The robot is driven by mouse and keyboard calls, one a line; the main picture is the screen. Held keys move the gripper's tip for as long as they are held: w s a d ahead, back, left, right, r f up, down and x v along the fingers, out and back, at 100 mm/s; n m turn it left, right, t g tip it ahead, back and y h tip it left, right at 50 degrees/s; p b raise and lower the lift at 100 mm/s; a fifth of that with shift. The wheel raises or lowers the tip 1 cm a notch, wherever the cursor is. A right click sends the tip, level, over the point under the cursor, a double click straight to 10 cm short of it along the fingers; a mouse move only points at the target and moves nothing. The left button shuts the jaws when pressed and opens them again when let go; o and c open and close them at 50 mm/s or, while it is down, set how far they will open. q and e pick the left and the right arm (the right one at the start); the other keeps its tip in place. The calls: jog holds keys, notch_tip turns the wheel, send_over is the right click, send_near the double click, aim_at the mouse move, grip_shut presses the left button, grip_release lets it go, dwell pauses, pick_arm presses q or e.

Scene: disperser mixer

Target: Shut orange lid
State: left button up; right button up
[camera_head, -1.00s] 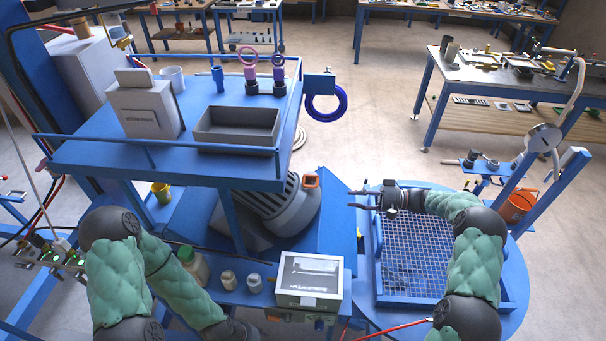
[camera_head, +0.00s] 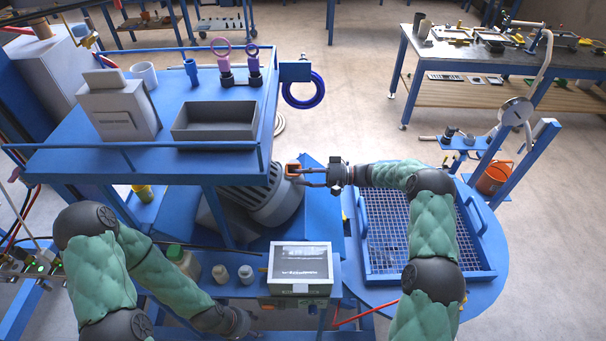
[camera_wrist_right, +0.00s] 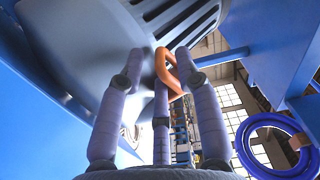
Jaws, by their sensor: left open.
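The small orange lid (camera_head: 294,169) looks like a square frame with a dark middle. It is at the upper right side of the grey ribbed motor housing (camera_head: 272,200). My right gripper (camera_head: 303,177) is beside it, coming from the right. In the right wrist view the orange lid (camera_wrist_right: 168,72) shows between and behind the spread fingers of my right gripper (camera_wrist_right: 160,62). The fingertips are apart; I cannot tell whether one touches it. My left gripper (camera_head: 245,322) is open and low at the front, away from the lid.
A blue upper table (camera_head: 70,165) holds a grey tray (camera_head: 215,120). A blue hose ring (camera_head: 303,88) hangs at its right. A display box (camera_head: 300,268) and small jars (camera_head: 245,273) stand in front. A blue grid basket (camera_head: 480,270) and orange bucket (camera_head: 493,178) are right.

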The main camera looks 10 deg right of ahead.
jog(key=shift+a, duration=0.1)
grip_shut()
